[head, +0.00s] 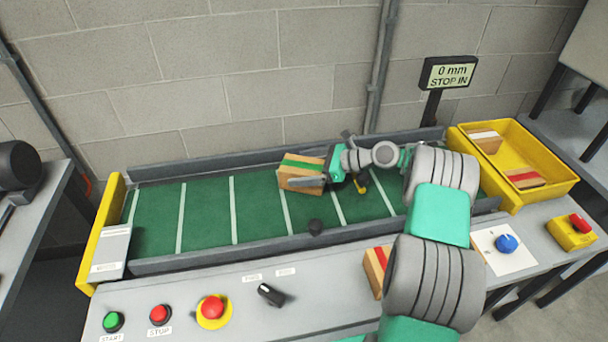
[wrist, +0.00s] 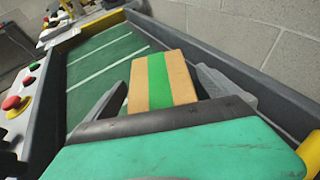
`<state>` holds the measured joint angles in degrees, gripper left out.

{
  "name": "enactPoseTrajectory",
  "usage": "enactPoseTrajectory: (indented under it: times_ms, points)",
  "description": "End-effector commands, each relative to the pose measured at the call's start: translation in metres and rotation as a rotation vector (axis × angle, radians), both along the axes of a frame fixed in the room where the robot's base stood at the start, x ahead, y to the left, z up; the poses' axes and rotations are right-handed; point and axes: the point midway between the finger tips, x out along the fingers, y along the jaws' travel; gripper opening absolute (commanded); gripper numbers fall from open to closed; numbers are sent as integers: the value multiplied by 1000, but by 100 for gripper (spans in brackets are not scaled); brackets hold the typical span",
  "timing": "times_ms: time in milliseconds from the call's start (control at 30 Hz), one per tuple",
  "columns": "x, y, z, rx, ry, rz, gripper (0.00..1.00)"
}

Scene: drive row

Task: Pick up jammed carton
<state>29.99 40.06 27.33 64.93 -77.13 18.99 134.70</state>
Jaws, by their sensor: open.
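A brown carton with a green stripe (head: 302,171) sits on the green conveyor belt (head: 206,213), near the middle of its length. My gripper (head: 318,167) reaches in from the right, and its fingers are at the carton. In the wrist view the same carton (wrist: 162,80) lies ahead, between the two open fingers (wrist: 160,92). A gap shows between the carton and the right finger; contact at the left finger cannot be told. The carton's lower part is partly hidden by a finger in the head view.
Dark rails (head: 235,255) edge the belt. A yellow bin (head: 553,163) with striped cartons stands at the right. A red-striped carton (head: 376,268) is by my arm. Buttons (head: 212,307) line the front panel. A display (head: 449,75) reads "0 mm STOP IN".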

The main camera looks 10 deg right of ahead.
Motion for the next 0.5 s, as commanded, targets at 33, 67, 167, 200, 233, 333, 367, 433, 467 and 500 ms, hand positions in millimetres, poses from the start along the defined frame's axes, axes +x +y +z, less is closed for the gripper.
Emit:
enactPoseTrajectory:
  times_ms: [33,67,167,200,233,333,367,433,467,500]
  points:
    - [0,0,0,0,0,-1,100]
    - [0,0,0,0,0,-1,100]
    - [0,0,0,0,0,-1,100]
    - [0,0,0,0,0,-1,97]
    - [0,0,0,0,0,-1,94]
    - [0,0,-1,0,1,0,86]
    - [0,0,-1,0,1,0,84]
    - [0,0,-1,0,1,0,78]
    - [0,0,-1,0,1,0,75]
    - [0,0,-1,0,1,0,72]
